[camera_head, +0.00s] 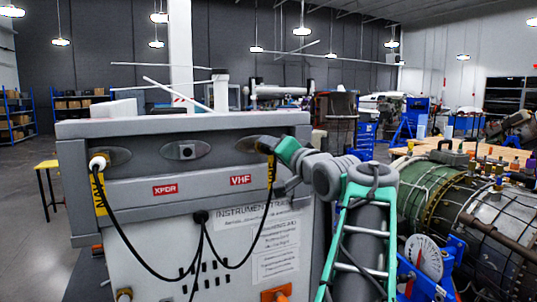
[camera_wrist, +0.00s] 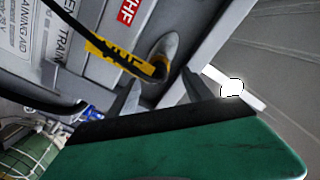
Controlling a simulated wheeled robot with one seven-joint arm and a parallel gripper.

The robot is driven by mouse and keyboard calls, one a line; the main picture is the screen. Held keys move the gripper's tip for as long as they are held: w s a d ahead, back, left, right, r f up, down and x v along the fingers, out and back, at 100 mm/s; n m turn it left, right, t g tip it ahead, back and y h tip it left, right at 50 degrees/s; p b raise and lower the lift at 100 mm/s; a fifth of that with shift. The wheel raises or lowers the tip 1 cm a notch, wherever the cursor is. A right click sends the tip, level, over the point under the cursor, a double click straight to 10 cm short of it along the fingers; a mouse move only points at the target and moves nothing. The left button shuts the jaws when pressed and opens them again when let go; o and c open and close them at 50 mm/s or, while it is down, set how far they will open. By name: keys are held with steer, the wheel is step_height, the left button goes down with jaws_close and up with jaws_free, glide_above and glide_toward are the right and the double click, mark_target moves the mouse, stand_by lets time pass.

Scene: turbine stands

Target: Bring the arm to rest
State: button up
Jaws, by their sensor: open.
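My arm (camera_head: 365,225) rises at the lower right of the head view and bends left toward the grey instrument cabinet (camera_head: 130,200). My gripper (camera_head: 270,147) is at the cabinet's right socket, below the top edge. In the wrist view, the two dark fingertips of my gripper (camera_wrist: 162,90) stand apart, on either side of the right socket's end fitting (camera_wrist: 160,58).
The black cable (camera_head: 130,250) loops from a white-tipped plug (camera_head: 98,163) at the left socket to the cabinet's middle.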

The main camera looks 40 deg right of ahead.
steer(key=shift+v, duration=1)
steer(key=shift+w+a+f, duration=0.2)
steer(key=shift+f, duration=0.1)
steer(key=w+a+f+n+g+y, duration=0.2)
steer(key=a+f+n+g, duration=0.1)
steer(key=a+f, duration=0.75)
steer(key=w+a+f+n+g+y, duration=0.2)
steer(key=a+f+n+g, duration=0.1)
steer(key=a+f, duration=0.8)
steer(key=s+a+f+n+g, duration=0.3)
steer(key=s+a+f, duration=0.3)
steer(key=s+f, duration=0.2)
steer(key=s+a+f+n+g+y, duration=0.1)
steer(key=s+a+f+n+g, duration=0.2)
steer(key=s+f, duration=0.6)
steer(key=a+f+g, duration=0.2)
steer(key=a+f, duration=0.1)
steer(key=f, duration=0.1)
steer(key=shift+a+f+n, duration=0.25)
steer(key=shift+a+n, duration=0.05)
steer(key=shift+a, duration=0.1)
